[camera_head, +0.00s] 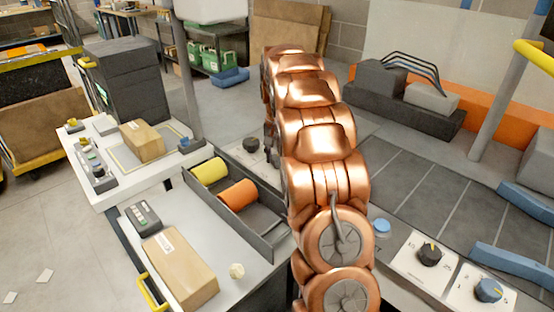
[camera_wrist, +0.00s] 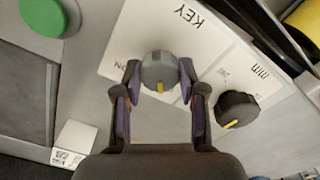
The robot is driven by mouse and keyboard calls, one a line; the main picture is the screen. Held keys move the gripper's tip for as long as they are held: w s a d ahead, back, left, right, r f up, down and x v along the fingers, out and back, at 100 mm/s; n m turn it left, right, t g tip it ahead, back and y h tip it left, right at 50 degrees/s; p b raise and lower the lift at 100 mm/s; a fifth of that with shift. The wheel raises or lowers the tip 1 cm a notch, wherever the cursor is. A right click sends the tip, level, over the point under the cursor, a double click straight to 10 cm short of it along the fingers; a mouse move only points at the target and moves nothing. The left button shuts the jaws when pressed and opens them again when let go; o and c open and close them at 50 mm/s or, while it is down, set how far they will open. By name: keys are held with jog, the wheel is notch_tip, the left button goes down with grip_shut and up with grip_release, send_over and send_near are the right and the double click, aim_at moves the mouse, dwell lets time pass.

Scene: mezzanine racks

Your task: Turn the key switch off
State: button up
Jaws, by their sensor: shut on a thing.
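The key switch (camera_wrist: 158,72) is a round grey knob with a yellow pointer mark. It sits on a white plate (camera_wrist: 190,45) printed KEY, with ON lettered at its left, in the wrist view. The yellow mark points down in that view, towards my palm. My gripper (camera_wrist: 160,77) is shut on the knob, one finger on its left side and one on its right. Any other position label at the knob is hidden or unreadable. In the head view my copper arm hides the gripper and the key switch.
A black knob (camera_wrist: 237,109) on a neighbouring plate is close to my right finger. A green round button (camera_wrist: 43,15) and a small white box (camera_wrist: 74,142) lie to the left. A grey tray (camera_head: 262,232) holds yellow (camera_head: 209,170) and orange (camera_head: 238,194) rolls.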

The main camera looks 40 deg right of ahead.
aim_at(277, 157)
jog(key=shift+n+b, duration=0.3)
jog(key=shift+n, duration=0.8)
jog(key=o, duration=1.1)
jog(key=shift+o, duration=0.2)
jog(key=shift+r, duration=0.1)
notch_tip(277, 157, up, 12)
jog(key=shift+a, duration=0.1)
